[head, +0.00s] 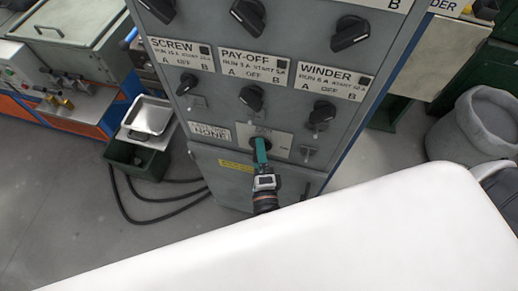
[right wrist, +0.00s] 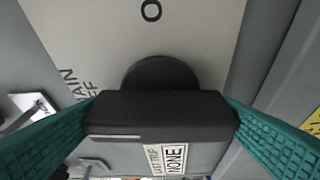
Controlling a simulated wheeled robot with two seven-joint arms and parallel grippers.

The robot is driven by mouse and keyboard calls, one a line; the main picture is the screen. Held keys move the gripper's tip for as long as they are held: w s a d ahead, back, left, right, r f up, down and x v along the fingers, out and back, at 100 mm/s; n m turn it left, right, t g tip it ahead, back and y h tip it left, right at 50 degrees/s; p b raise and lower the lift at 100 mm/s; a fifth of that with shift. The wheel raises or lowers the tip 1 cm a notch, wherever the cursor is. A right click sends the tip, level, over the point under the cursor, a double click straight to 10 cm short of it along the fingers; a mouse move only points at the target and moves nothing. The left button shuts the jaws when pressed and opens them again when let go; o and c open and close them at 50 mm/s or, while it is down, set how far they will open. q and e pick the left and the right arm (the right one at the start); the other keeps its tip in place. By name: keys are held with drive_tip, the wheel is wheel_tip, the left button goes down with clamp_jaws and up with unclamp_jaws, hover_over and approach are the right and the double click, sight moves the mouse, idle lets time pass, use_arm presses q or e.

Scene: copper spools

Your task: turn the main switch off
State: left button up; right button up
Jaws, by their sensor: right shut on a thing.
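The main switch is a black rotary knob (right wrist: 160,112) on a pale plate (head: 283,145) low on the grey control cabinet. In the right wrist view its bar lies across the picture, with a thin pale line on its left part. An "O" mark shows on the plate above it, and partly cut lettering is at the left. My right gripper (head: 261,150), with teal fingers, is shut on the knob, one finger at each end of the bar. It hides most of the knob in the head view. My left gripper is not in view.
The cabinet carries several other black knobs, including the screw (head: 187,83), pay-off (head: 251,97) and winder (head: 322,112) ones. A label reading "NONE" (head: 210,131) is left of the main switch. A white surface fills the foreground. A grey bin (head: 470,125) stands at right.

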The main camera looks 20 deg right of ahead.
drive_tip(key=shift+n+p, duration=0.5)
drive_tip(key=o, duration=0.9)
drive_tip(key=shift+a, duration=0.1)
drive_tip(key=shift+c, duration=0.2)
drive_tip(key=b+v, duration=0.4)
drive_tip(key=v, duration=0.8)
drive_tip(key=shift+r, duration=0.25)
